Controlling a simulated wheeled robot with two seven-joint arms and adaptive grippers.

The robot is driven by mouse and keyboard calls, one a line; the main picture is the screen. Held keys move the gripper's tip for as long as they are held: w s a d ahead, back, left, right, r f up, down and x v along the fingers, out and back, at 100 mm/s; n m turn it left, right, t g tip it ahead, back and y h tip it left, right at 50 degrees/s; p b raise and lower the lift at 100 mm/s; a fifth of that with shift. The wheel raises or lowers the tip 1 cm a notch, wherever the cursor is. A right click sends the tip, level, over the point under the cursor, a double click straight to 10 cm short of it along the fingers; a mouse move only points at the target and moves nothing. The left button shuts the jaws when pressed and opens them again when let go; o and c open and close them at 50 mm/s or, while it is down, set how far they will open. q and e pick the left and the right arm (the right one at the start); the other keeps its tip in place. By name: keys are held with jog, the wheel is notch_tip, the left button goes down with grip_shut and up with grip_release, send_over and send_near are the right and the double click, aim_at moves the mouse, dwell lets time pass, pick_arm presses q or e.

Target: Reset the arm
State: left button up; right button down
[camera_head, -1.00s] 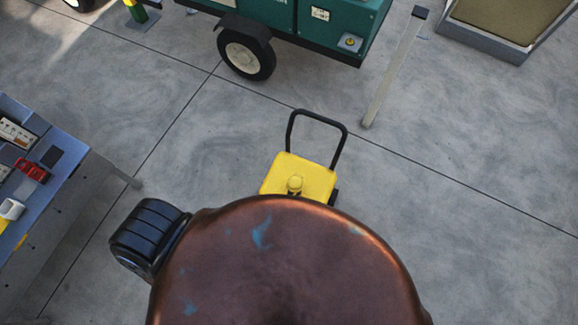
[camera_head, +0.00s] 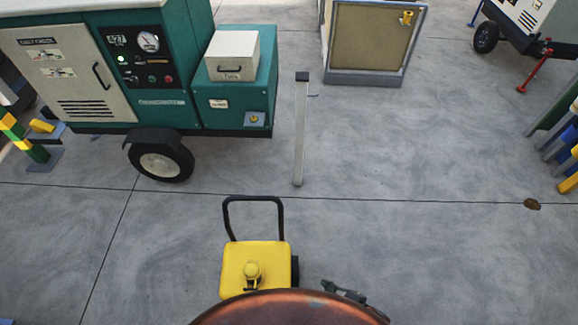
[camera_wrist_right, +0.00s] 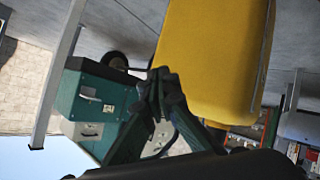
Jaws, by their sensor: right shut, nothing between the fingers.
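My right gripper (camera_head: 345,292) shows small at the bottom of the head view, just right of a yellow wheeled fuel caddy. In the right wrist view its dark fingers (camera_wrist_right: 160,78) are together, with nothing between them. A large yellow body (camera_wrist_right: 212,55), apparently the caddy, fills much of that view beyond the fingertips; I see no clear contact. Most of the right arm is hidden. My left gripper is in neither current view.
The yellow caddy (camera_head: 240,262) has a black handle. A teal generator trailer (camera_head: 165,80) stands at upper left, and a grey post (camera_head: 301,135) behind the caddy. A framed tan panel (camera_head: 370,40) is at the back.

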jog(key=s+d+f+m+g+h, duration=0.3)
jog(key=s+d+f+m+h, duration=0.4)
jog(key=s+d+f, duration=0.75)
jog(key=s+d+f+m+g, duration=0.1)
jog(key=s+f+m, duration=0.1)
jog(key=s, duration=0.5)
jog(key=s+d+f+m+g, duration=0.1)
jog(key=s+f+m+g, duration=0.1)
jog(key=s, duration=0.6)
jog(key=s+d+f+m+g+h, duration=0.1)
jog(key=s+f, duration=0.3)
jog(key=s, duration=0.4)
jog(key=shift+d+m+g, duration=0.45)
jog(key=shift+m+g, duration=0.15)
jog(key=shift+m, duration=0.2)
jog(key=shift+f, duration=0.1)
